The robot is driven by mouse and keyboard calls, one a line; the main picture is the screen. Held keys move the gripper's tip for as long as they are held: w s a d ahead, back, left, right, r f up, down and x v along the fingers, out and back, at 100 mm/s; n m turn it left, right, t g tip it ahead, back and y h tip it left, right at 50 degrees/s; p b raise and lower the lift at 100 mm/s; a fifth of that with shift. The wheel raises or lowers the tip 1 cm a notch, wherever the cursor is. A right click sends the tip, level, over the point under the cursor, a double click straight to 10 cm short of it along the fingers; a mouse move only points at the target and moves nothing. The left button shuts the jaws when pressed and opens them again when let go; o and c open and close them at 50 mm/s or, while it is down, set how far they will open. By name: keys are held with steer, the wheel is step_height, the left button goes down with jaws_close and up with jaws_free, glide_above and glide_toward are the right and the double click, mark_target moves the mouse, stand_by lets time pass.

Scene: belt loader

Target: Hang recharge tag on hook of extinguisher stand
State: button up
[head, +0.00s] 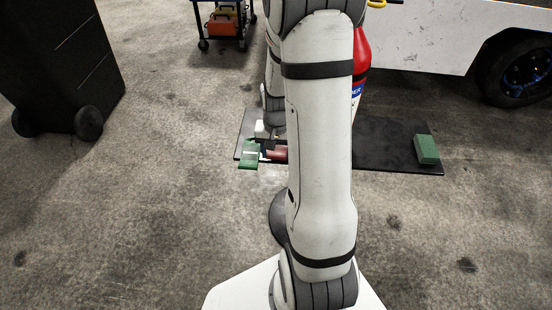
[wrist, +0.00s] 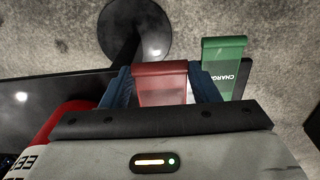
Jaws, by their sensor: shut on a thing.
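My gripper (head: 268,136) is low over the left end of a black plate (head: 375,140). In the wrist view its blue fingers (wrist: 158,70) are shut on a red tag (wrist: 162,86), one at each side; no lettering shows on it. The red tag also shows in the head view (head: 278,153). A green tag (wrist: 224,58) with white letters reading "CHARGE" is beside it on the right, just outside the fingers. A red fire extinguisher (head: 362,65) stands on the plate, partly hidden by my arm. I cannot make out a hook.
A round black base (wrist: 137,22) with a post is beyond the fingers. A green block (head: 427,149) lies at the plate's right end. A black wheeled bin (head: 65,65) is at left, a cart (head: 222,25) and a white vehicle (head: 430,40) behind. Bare floor lies in front.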

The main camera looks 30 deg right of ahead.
mark_target(277, 162)
steer(key=shift+f+b, duration=0.35)
steer(key=shift+f, duration=2.15)
steer(key=shift+f, duration=0.2)
steer(key=o, duration=1.1)
steer(key=shift+c, duration=0.2)
step_height(277, 162, up, 8)
steer(key=shift+f+p, duration=0.1)
steer(key=shift+p, duration=0.55)
